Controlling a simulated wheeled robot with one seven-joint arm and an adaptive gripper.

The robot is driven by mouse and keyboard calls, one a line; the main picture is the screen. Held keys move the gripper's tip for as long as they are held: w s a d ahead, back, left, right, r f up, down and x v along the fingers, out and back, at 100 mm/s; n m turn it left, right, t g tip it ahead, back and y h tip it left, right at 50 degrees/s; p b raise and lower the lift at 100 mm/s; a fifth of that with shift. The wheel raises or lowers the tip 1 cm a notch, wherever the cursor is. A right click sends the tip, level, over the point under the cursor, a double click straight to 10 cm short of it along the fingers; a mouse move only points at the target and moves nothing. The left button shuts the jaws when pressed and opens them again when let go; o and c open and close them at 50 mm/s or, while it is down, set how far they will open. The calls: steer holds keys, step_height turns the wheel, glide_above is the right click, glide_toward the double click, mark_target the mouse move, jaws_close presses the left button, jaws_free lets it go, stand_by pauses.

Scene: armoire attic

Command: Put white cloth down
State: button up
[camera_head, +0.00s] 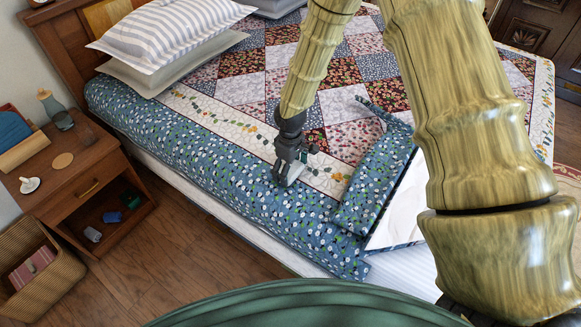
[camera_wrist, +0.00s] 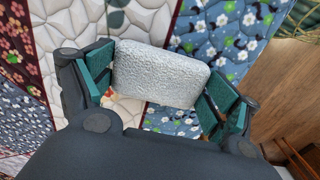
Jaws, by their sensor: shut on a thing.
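The white cloth (camera_wrist: 162,75) shows in the wrist view as a pale, textured, rounded block between my gripper's green-padded fingers. My gripper (camera_wrist: 160,88) is shut on it, with one finger at each side. In the head view my gripper (camera_head: 291,170) is low over the near side of the bed (camera_head: 225,150), at the border between the patchwork and the blue floral fabric.
A wooden nightstand (camera_head: 75,175) stands at the left with a saucer, a coaster and small bottles. A wicker basket (camera_head: 40,280) is on the floor below it. Striped pillows (camera_head: 165,30) lie at the bed's head. A bedding corner (camera_head: 375,180) is folded back to the right of my gripper.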

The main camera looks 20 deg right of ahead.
steer(key=shift+f, duration=0.2)
steer(key=o, duration=0.8)
steer(key=shift+r, duration=0.15)
step_height(320, 180, up, 12)
steer(key=shift+b, duration=0.65)
